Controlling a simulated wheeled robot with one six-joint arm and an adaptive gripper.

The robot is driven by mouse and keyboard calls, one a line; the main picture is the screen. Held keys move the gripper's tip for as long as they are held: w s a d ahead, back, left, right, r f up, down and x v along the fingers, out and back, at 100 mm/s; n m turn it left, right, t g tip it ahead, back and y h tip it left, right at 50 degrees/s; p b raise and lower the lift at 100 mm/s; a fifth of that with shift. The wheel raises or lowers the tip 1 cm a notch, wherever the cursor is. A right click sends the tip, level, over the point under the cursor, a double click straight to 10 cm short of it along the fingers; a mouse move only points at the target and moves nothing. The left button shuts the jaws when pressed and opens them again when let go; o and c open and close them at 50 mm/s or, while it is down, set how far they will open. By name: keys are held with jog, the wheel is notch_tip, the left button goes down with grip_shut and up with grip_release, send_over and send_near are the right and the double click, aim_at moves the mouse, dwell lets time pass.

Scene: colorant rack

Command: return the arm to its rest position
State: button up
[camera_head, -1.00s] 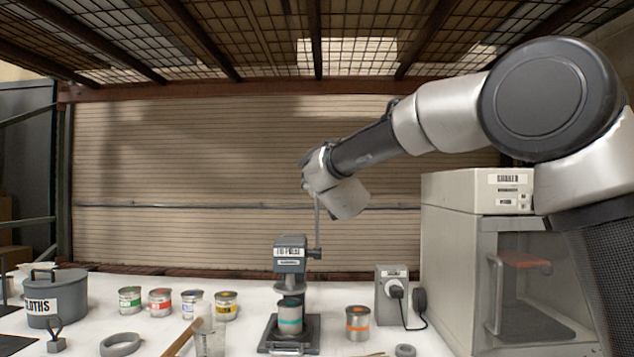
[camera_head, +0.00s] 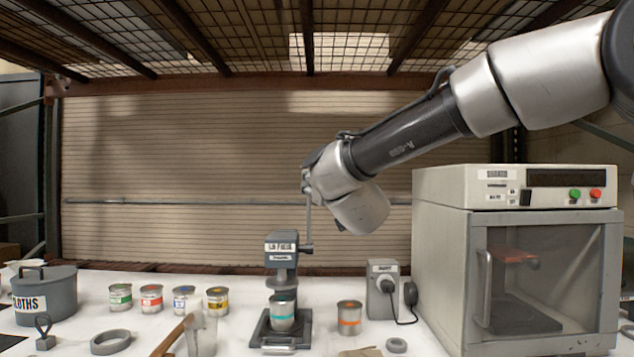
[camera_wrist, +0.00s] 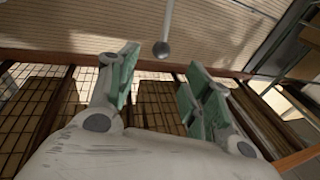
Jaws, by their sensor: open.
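My arm reaches in from the right in the head view, and its wrist hangs above and behind the upright lever (camera_head: 308,222) of the press (camera_head: 283,262). My fingers cannot be made out in the head view. In the wrist view my gripper (camera_wrist: 158,80) is open, its green-padded fingers spread with nothing between them. The lever's ball end (camera_wrist: 161,48) shows beyond the fingertips, apart from them. A teal-banded can (camera_head: 282,313) stands on the press base under the press head.
A shaker cabinet (camera_head: 590,225) stands on the right, under my arm. Several small cans (camera_head: 152,298), a grey pot (camera_head: 45,295) and a ring (camera_head: 110,342) stand on the left of the white table. An orange-banded can (camera_head: 349,318) and a socket box (camera_head: 382,289) stand right of the press.

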dwell(0.4)
jog(key=s+a+f+n+g+y, duration=0.2)
jog(key=s+a+f+g+y, duration=0.25)
jog(key=f, duration=0.45)
jog(key=s+d+f+n+g+h, duration=0.15)
jog(key=s+d+f+g, duration=0.25)
jog(key=s+f+g, duration=0.4)
jog(key=s+d+f+m+h, duration=0.2)
jog(key=s+d, duration=0.5)
jog(key=d, duration=0.4)
jog(key=s+d+f+m+g+h, duration=0.1)
jog(key=s+d+f+h, duration=0.2)
jog(key=s+d, duration=0.4)
jog(key=s+d+f+m+g+h, duration=0.1)
jog(key=s+d, duration=0.6)
jog(key=d, duration=0.9)
notch_tip(320, 180, down, 2)
jog(key=shift+s+f+m+h, duration=0.25)
jog(key=shift+s+m+h, duration=0.1)
jog(key=shift+m+h, duration=0.45)
